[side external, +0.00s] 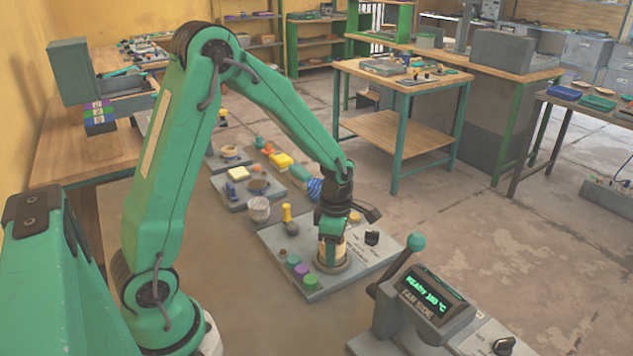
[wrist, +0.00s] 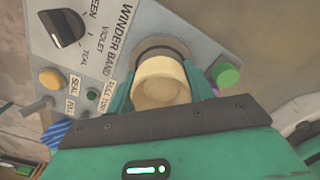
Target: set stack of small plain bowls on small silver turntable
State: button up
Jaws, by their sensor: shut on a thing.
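My gripper (side external: 331,240) points down over the grey winder panel (side external: 280,248). It is shut on a cream stack of small plain bowls (wrist: 160,82), held between its two fingers. In the wrist view my gripper (wrist: 163,92) has one finger on each side of the stack, and I look into its round open top. The small silver turntable (wrist: 165,43) shows as a round grey rim just past the stack. In the side view the turntable (side external: 332,267) is right under my gripper. The stack hides its middle, so I cannot tell whether they touch.
Teal, purple (side external: 301,271) and green (side external: 311,282) cylinders stand close by at the panel's front edge. A black knob (side external: 372,237) and a yellow-topped post (side external: 287,212) are also on the panel. The heater press (side external: 430,305), with a green-balled lever (side external: 415,242), stands at right front.

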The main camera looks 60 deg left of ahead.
jog(key=o, duration=1.1)
jog(key=shift+r, duration=3.95)
